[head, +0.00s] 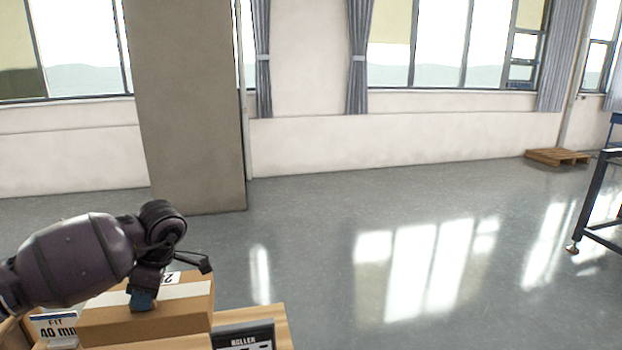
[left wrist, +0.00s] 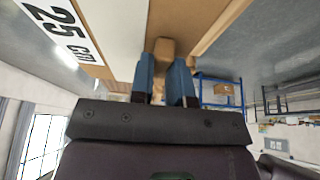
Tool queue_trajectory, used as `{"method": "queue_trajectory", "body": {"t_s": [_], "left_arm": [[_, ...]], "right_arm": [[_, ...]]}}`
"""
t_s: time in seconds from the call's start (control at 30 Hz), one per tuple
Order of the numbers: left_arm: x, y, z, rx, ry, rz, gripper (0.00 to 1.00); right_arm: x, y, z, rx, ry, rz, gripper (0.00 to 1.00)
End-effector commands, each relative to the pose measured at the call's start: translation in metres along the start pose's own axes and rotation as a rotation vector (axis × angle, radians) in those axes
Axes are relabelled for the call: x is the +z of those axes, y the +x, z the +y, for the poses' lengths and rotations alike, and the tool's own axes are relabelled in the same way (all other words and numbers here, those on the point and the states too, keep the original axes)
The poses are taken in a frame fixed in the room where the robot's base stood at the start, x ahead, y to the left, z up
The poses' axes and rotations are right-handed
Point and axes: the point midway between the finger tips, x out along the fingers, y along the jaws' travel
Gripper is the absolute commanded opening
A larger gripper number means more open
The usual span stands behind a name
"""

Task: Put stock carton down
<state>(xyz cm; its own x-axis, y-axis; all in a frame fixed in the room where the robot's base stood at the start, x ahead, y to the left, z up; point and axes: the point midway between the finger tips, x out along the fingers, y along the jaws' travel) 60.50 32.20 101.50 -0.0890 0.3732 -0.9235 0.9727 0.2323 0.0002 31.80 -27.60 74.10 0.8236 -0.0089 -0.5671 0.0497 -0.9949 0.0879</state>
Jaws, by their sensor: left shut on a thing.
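The stock carton (head: 175,325) is a brown cardboard box with a pale strip and a printed label on top, at the lower left of the head view. My left gripper (head: 143,298) is over the carton, shut on it at its top. In the left wrist view the blue fingers (left wrist: 165,75) have brown cardboard between them, and the carton's label (left wrist: 62,32) reads 25 cm. The carton is at a wooden surface (head: 278,322); its underside is hidden, so I cannot tell whether it touches. My right gripper is not in view.
A dark sign reading ROLLER (head: 243,338) is right of the carton, and a sign reading FIT 40 mm (head: 56,328) is at its left. A grey pillar (head: 190,110) stands behind. A wooden pallet (head: 557,157) and a blue-and-black frame (head: 597,190) are far right. The middle floor is clear.

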Motion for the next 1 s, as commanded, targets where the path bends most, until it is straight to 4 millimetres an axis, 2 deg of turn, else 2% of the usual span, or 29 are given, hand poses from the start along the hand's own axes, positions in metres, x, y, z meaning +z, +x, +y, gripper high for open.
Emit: {"method": "queue_trajectory", "body": {"t_s": [0.37,0.67,0.87,1.0], "left_arm": [[0.025,-0.002,-0.023,0.248,0.59,-0.002,0.0],[0.05,-0.002,-0.051,0.455,1.087,-0.002,0.0],[0.069,-0.001,-0.079,0.59,1.415,-0.001,0.0],[0.086,0.001,-0.112,0.666,1.601,-0.002,0.0]], "right_arm": [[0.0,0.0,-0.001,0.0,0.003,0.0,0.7],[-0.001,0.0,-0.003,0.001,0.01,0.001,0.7],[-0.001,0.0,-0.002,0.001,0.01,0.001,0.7],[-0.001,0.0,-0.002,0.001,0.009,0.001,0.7]]}}
